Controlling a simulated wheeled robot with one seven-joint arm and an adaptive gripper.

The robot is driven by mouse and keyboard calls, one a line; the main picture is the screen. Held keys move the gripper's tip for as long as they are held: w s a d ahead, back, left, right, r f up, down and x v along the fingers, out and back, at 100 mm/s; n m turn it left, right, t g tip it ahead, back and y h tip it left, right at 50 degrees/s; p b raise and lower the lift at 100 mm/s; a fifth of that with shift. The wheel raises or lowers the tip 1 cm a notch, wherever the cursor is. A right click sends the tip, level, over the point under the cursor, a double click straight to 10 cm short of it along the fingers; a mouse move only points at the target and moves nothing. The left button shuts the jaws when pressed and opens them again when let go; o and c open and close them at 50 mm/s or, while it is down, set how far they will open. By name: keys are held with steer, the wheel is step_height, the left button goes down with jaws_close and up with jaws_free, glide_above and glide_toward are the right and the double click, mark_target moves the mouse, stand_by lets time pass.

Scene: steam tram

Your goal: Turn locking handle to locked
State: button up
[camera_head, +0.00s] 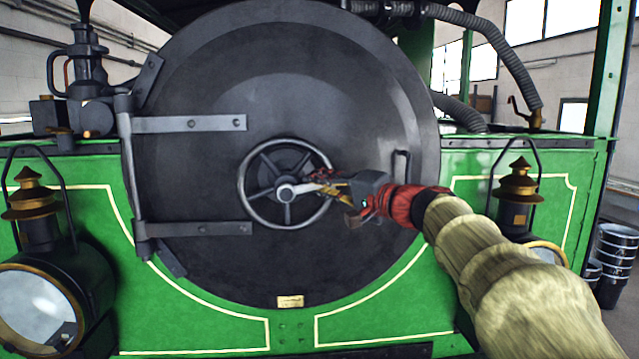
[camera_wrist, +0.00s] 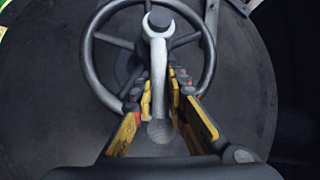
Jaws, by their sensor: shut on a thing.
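The locking handle (camera_head: 308,187) is a light grey metal lever on the hub in front of the dark round door (camera_head: 290,100). It points right and nearly level in the head view. A dark spoked handwheel (camera_head: 241,178) sits behind it around the same hub. My gripper (camera_head: 333,189) reaches in from the right and is shut on the handle's outer part, near the wheel's right rim. In the wrist view the handle (camera_wrist: 158,60) runs from the hub down between the yellow and black fingers (camera_wrist: 160,95). Its rounded end shows between them.
Two hinge straps (camera_head: 190,124) cross the door's left side. A small grab handle (camera_head: 401,165) stands out at its right, just above my wrist. Lamps (camera_head: 40,290) (camera_head: 518,200) flank the door on the green front. Clear space lies below the wheel.

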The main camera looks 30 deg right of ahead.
steer(key=shift+r, duration=0.1)
jaws_close()
